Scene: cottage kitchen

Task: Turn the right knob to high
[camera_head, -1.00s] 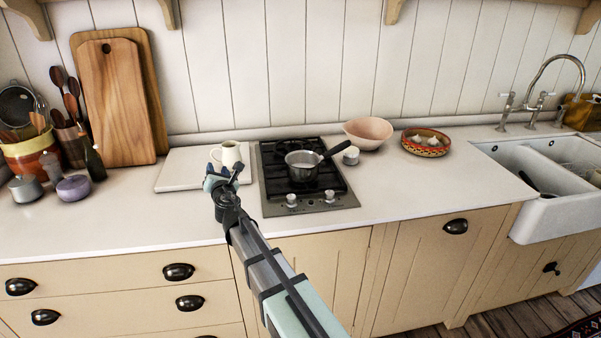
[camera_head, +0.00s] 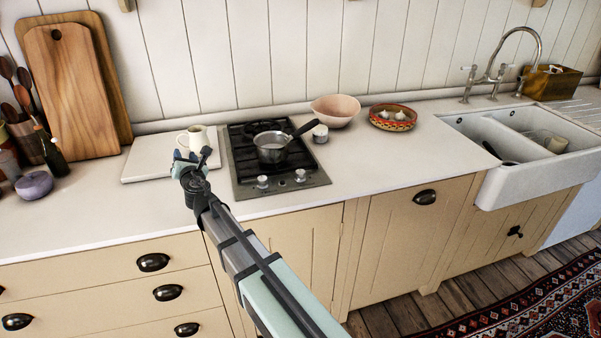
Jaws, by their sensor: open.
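The hob (camera_head: 240,182) is set in the white worktop, with a dark top and a steel front strip. Its right knob (camera_head: 300,175) is pale and stands near the strip's right end. The left knob (camera_head: 262,181) is beside it. My gripper (camera_head: 193,157) is open and empty, left of the hob and apart from both knobs, in front of the white mug. The knob's pointer is too small to read.
A saucepan (camera_head: 270,152) stands on the hob, its dark handle pointing back right. A small white pot (camera_head: 320,134), a pink bowl (camera_head: 336,110) and a patterned bowl (camera_head: 393,124) stand to the right. A mug (camera_head: 200,136) is on a pale board (camera_head: 140,168). Worktop front right is clear.

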